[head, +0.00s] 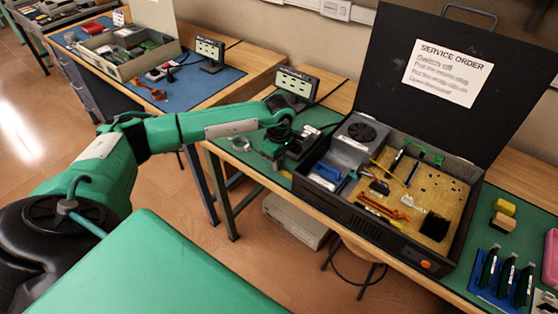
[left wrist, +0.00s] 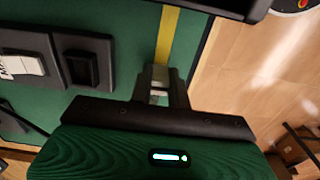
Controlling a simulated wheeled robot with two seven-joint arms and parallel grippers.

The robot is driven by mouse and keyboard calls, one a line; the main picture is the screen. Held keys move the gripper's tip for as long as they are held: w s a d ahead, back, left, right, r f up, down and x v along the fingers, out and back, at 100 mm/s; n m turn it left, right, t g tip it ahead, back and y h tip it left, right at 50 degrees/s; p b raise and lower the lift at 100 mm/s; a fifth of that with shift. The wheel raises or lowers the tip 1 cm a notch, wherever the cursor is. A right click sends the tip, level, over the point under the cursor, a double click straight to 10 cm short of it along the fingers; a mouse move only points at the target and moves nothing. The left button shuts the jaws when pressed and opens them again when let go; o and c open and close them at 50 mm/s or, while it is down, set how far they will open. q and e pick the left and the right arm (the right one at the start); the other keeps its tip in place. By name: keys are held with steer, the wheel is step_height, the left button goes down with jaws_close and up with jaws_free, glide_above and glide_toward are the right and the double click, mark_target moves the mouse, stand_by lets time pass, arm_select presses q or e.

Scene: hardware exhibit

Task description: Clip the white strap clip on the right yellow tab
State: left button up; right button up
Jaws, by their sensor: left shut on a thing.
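My left gripper (head: 274,151) is over the green mat at the left of the open black case. In the left wrist view its fingers (left wrist: 160,82) are closed together on a small pale piece (left wrist: 158,97), which seems to be the white strap clip; the fingers hide most of it. A yellow strip (left wrist: 168,36) lies on the green mat just beyond the fingertips. I cannot tell whether it is the right yellow tab, and no yellow tab shows clearly in the head view. The gap between fingertips and mat is unclear. My right gripper is in neither view.
The open case (head: 400,240) with parts inside stands right of my gripper, its lid raised with a service sheet (head: 447,73). A small display (head: 296,84) stands behind. A blue tool tray (head: 496,284) is far right.

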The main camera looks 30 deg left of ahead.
arm_select(q)
steer(key=shift+f, duration=0.3)
steer(key=o, duration=0.8)
steer(key=o, duration=0.4)
steer(key=shift+c, duration=0.2)
steer(key=shift+r, duration=0.75)
steer(key=shift+r+p, duration=1.55)
steer(key=shift+r, duration=1.35)
